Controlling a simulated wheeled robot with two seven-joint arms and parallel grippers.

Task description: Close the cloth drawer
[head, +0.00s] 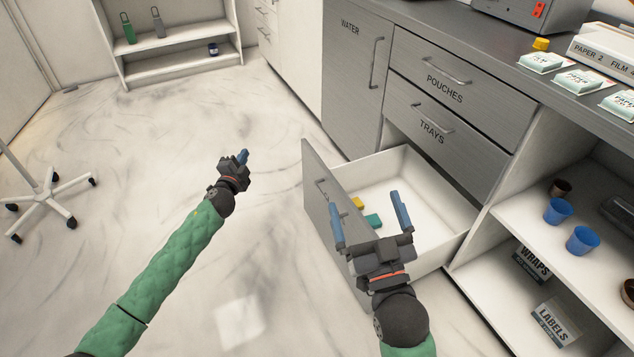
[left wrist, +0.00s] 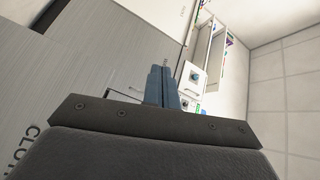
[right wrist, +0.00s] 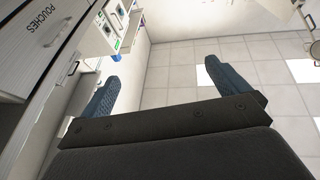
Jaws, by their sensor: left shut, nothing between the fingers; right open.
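The cloth drawer (head: 450,205) is the lowest one, pulled open below the TRAYS drawer. Its grey front panel (head: 315,165) has a bar handle and faces left. In the left wrist view, a grey panel (left wrist: 60,75) carries partly cut-off "CLOT" lettering. A yellow cloth-like piece (head: 357,203) and a teal one (head: 373,220) lie inside. My left gripper (head: 243,157) is shut and empty, over the floor to the left of the panel and apart from it. My right gripper (head: 365,200) is open and empty, seen over the drawer and hiding part of it.
The POUCHES drawer (head: 430,77) and TRAYS drawer (head: 425,122) are closed, as is the WATER door (head: 352,70). Open shelves (head: 520,200) at the right hold blue cups and boxes. A wheeled stand (head: 45,195) is at far left. The floor between is clear.

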